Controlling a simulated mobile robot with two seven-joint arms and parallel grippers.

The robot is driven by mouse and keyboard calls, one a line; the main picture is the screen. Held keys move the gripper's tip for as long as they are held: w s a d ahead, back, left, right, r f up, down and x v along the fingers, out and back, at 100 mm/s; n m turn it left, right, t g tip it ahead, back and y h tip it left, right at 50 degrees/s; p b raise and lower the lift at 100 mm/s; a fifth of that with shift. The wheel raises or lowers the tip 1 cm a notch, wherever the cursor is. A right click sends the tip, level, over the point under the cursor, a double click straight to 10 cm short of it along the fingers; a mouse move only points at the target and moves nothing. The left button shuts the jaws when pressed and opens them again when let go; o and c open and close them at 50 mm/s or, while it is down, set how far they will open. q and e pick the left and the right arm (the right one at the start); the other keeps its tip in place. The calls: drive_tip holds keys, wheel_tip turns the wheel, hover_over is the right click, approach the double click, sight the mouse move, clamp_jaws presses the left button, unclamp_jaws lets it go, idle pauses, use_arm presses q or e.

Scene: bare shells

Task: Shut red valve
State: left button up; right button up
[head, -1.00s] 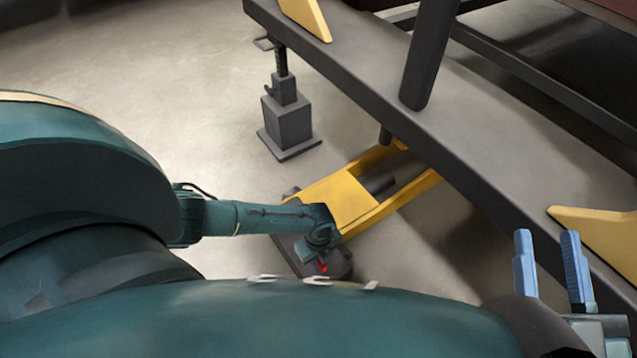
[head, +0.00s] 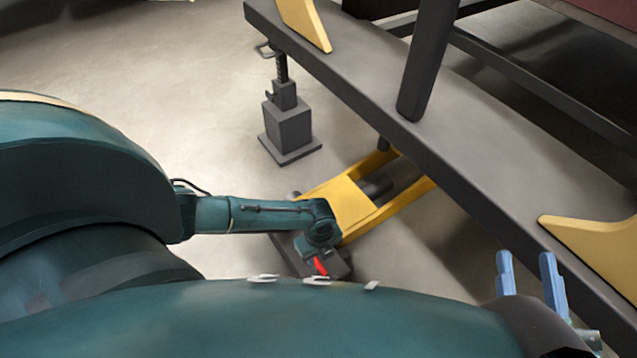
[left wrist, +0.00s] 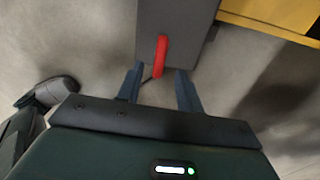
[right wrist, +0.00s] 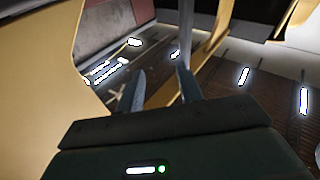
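The red valve handle (head: 320,266) shows as a small red piece below my left wrist in the head view, partly hidden by my arm. In the left wrist view the red handle (left wrist: 161,54) is a straight bar on a dark grey block (left wrist: 178,22). My left gripper (left wrist: 159,70) is open, with the near end of the handle between its two fingertips in that picture. I cannot tell how far above or below it they are. My right gripper (head: 526,255) is open and empty beside the long grey beam; it also shows in the right wrist view (right wrist: 160,72).
A yellow frame (head: 345,205) joins the dark block. A grey jack-like stand (head: 289,125) is on the floor further back. A long grey beam (head: 370,85) with yellow brackets (head: 590,245) and an upright post (head: 428,60) runs across the right. The floor at left is clear.

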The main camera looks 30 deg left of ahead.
use_arm(q)
wheel_tip(320, 180, up, 9)
drive_tip(key=p, duration=0.3)
drive_tip(key=shift+f, duration=0.2)
use_arm(e)
drive_tip(key=shift+s+d+r+n+h, duration=0.15)
drive_tip(key=shift+d+n+h, duration=0.15)
drive_tip(key=shift+d+n, duration=0.25)
drive_tip(key=shift+a, duration=0.1)
use_arm(q)
drive_tip(key=shift+p, duration=0.3)
use_arm(e)
drive_tip(key=shift+r, duration=0.1)
